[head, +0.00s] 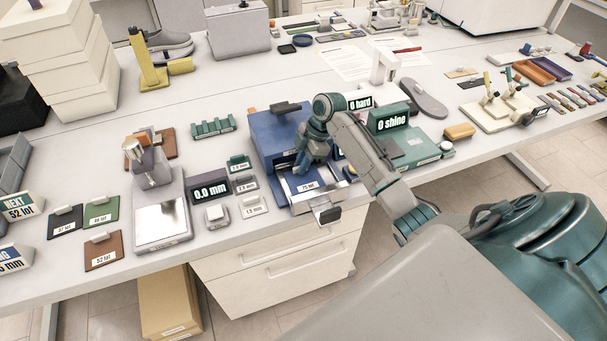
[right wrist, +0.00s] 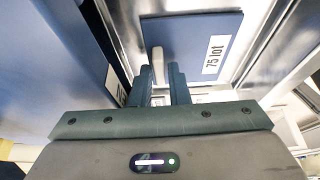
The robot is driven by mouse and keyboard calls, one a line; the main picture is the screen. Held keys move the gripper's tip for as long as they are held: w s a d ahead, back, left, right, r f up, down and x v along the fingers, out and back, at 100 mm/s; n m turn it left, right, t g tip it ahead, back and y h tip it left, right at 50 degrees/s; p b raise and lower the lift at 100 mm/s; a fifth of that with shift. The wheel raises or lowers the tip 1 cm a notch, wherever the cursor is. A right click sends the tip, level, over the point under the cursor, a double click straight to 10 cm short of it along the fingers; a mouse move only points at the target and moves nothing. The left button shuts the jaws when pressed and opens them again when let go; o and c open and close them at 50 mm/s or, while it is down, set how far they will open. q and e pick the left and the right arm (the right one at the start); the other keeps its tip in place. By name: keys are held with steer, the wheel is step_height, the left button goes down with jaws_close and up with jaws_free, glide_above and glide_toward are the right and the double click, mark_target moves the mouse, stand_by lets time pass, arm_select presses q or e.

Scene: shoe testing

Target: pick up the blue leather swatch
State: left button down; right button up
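The blue leather swatch (head: 292,192) with a "75 lot" label lies flat on the metal tray of the blue machine (head: 272,135). In the right wrist view the blue swatch (right wrist: 192,35) has an upright pale tab (right wrist: 157,65). My right gripper (head: 303,168) is over the swatch, pointing down, and hides part of it. In the right wrist view its two fingers (right wrist: 162,85) are apart, with the tab showing in the gap. I cannot tell whether they touch the tab. My left gripper is not in view.
The blue machine's body stands close behind and left of my right gripper. A teal "0 shine" device (head: 391,119) is to the right. A "0.0 mm" gauge (head: 211,190) is to the left. Dark (head: 66,228), green (head: 101,216) and brown (head: 104,252) swatches lie further left.

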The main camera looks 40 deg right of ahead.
jaws_close()
steer(key=shift+r, duration=0.35)
step_height(320, 180, up, 9)
steer(key=b, duration=0.3)
steer(key=shift+r, duration=0.2)
steer(key=shift+f, duration=0.1)
